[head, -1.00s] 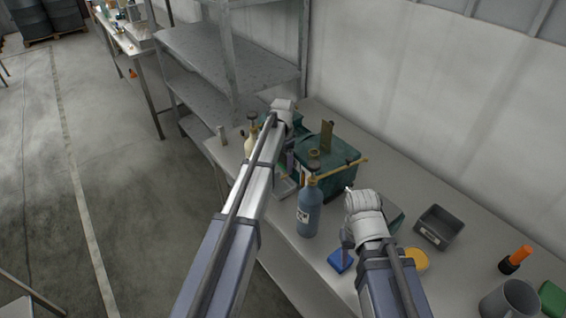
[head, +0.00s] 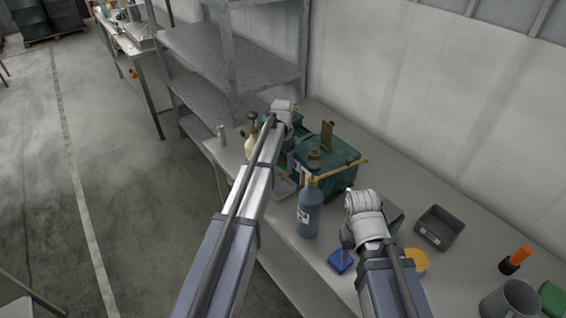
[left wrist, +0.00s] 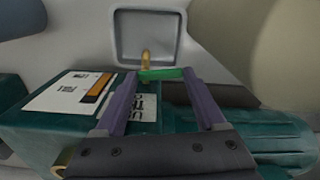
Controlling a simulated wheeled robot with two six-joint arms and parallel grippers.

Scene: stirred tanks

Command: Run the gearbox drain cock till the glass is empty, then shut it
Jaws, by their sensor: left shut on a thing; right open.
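The teal gearbox (head: 335,178) stands on the bench in the head view, partly behind my left arm. In the left wrist view its teal housing (left wrist: 50,128) carries a white plate (left wrist: 75,92) with an orange and black strip; I cannot tell the oil level in any glass. My left gripper (left wrist: 160,76) is shut on the green cock handle (left wrist: 160,74), which lies crosswise between the fingertips. A brass spout (left wrist: 146,58) shows just beyond it, over a grey tray (left wrist: 122,22). My right gripper (head: 346,240) is open above a blue block (head: 340,262).
A blue bottle (head: 309,212) stands close in front of the gearbox, and a cream bottle (head: 250,145) stands left of my left arm. A dark bin (head: 438,228), yellow-lidded tub (head: 414,262), grey mug (head: 510,300) and orange-topped item (head: 517,258) are at right.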

